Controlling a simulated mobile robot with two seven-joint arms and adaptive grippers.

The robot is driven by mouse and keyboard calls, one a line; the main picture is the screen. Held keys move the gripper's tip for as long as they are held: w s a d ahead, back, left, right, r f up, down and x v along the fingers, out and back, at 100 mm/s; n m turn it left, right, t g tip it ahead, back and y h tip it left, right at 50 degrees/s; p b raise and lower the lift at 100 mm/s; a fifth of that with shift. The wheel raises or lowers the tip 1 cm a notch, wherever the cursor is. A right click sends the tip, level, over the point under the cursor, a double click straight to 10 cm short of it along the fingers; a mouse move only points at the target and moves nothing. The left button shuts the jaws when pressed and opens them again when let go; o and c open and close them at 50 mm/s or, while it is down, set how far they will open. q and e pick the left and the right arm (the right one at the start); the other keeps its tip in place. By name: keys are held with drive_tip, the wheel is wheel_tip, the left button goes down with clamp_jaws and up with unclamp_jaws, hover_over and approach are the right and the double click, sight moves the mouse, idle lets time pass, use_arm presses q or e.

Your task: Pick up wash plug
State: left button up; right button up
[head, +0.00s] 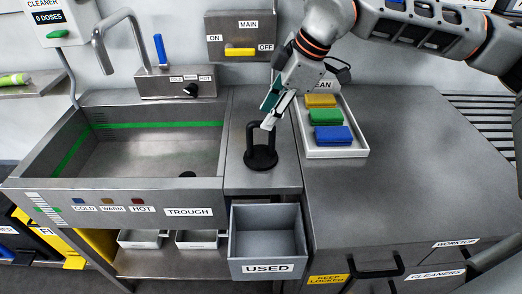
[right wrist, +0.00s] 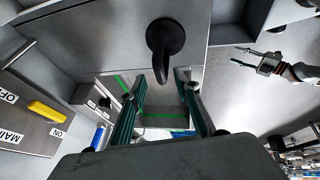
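The black wash plug (head: 261,157), a round base with an upright loop handle, stands on the steel ledge between the trough and the worktop. My right gripper (head: 268,116) comes down from the upper right, and its fingertips are at the plug's handle. In the right wrist view the two fingers (right wrist: 161,88) are apart, with the plug's handle (right wrist: 165,38) reaching between their tips. I cannot tell whether they touch it. My left gripper is outside the head view; a gripper with parted fingers (right wrist: 240,57), which looks like it, shows at the right wrist view's right.
The steel trough (head: 75,195) is left of the plug. A white tray (head: 335,154) with yellow, green and blue blocks stands right of it. An open drawer marked USED (head: 268,268) is below in front. The worktop (head: 410,165) at right is clear.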

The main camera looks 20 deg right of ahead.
drive_tip(key=x, duration=0.5)
drive_tip(key=shift+r, duration=0.1)
clamp_jaws()
drive_tip(key=shift+r, duration=0.1)
